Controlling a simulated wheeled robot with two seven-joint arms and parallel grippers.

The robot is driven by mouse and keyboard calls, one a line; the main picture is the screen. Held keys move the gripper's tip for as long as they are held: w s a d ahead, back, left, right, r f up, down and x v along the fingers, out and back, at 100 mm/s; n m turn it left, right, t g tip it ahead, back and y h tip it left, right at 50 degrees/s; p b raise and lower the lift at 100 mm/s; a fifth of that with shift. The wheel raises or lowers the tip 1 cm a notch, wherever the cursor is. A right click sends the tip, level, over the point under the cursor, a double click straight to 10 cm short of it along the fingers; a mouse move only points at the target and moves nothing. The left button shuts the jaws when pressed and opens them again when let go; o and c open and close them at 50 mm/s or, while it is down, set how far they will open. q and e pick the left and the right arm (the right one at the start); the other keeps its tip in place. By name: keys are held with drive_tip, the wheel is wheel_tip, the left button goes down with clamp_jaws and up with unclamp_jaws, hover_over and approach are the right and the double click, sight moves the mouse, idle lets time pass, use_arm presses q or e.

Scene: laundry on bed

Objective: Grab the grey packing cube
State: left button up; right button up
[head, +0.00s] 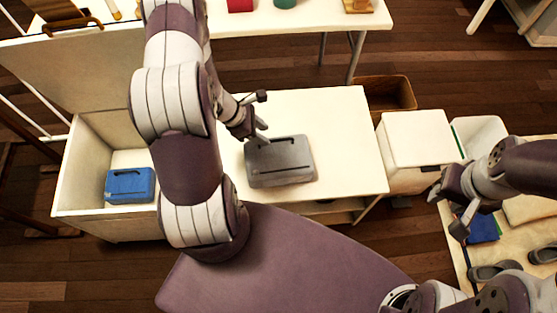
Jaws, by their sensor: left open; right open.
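The grey packing cube (280,163) lies flat on the white table (345,130) in the middle of the head view. It has a dark handle strip along its far edge and a dark line across its top. My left gripper (262,133) is open just above the far left edge of the cube, with a finger close to the handle strip. I cannot tell whether it touches. My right gripper (449,213) is open and empty at the right, well away from the cube.
A blue packing cube (130,185) sits in an open white box (68,185) at the left. A white lidded bin (416,137) and a brown box (388,93) stand right of the table. Shoes (493,270) and a blue item (483,229) lie at the lower right.

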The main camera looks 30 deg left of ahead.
sight(274, 138)
use_arm(q)
drive_tip(key=x, duration=0.3)
drive_tip(key=b+x, duration=0.1)
drive_tip(key=x, duration=0.1)
drive_tip(key=shift+w+d+r, duration=0.1)
drive_tip(key=shift+w+d, duration=0.2)
drive_tip(key=shift+d, duration=0.1)
drive_tip(key=shift+r, duration=0.1)
clamp_jaws()
idle(0.8)
